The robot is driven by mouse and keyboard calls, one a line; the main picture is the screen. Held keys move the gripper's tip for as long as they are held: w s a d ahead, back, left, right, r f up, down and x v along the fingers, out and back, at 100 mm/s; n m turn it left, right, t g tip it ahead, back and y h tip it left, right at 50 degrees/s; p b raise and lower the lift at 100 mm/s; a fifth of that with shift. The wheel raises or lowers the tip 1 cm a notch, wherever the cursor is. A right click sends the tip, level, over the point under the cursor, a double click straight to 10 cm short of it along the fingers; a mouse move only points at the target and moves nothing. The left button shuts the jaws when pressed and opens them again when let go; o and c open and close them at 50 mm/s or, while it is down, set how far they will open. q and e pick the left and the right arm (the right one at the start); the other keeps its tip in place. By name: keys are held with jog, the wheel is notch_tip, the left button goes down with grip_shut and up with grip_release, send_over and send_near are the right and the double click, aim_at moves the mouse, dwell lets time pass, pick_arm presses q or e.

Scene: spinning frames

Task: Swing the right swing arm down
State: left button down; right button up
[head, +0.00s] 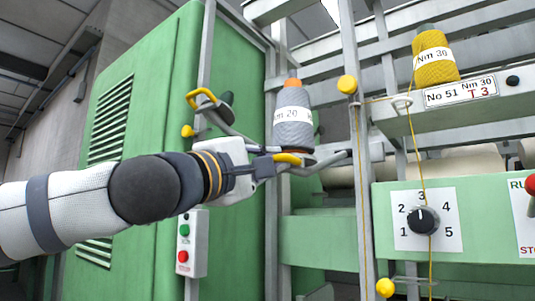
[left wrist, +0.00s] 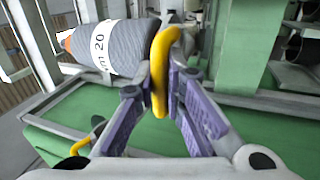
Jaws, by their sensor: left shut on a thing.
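The right swing arm is a grey bar (head: 330,161) with a yellow handle (head: 288,158), in the middle of the head view. In the left wrist view the yellow handle (left wrist: 158,75) stands between the purple fingers. My left gripper (head: 277,163) is shut on this handle; the wrist view shows its fingers (left wrist: 160,95) on both sides of it. A grey yarn cone (head: 293,122) marked 20 is just above the handle. The gripper hides part of the bar. My right gripper is in neither view.
A second yellow handle (head: 203,97) on a grey arm is raised to the left, by the green cabinet (head: 150,110). A control panel with a dial (head: 423,220) and a yellow cone (head: 435,55) are at the right. A grey post (head: 362,190) stands right of the gripper.

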pick_arm(q)
jog(key=shift+w+d+f, duration=0.1)
jog(key=shift+w+f, duration=0.05)
jog(key=shift+f, duration=0.6)
jog(key=c, duration=1.9)
grip_release()
jog(key=v, duration=1.2)
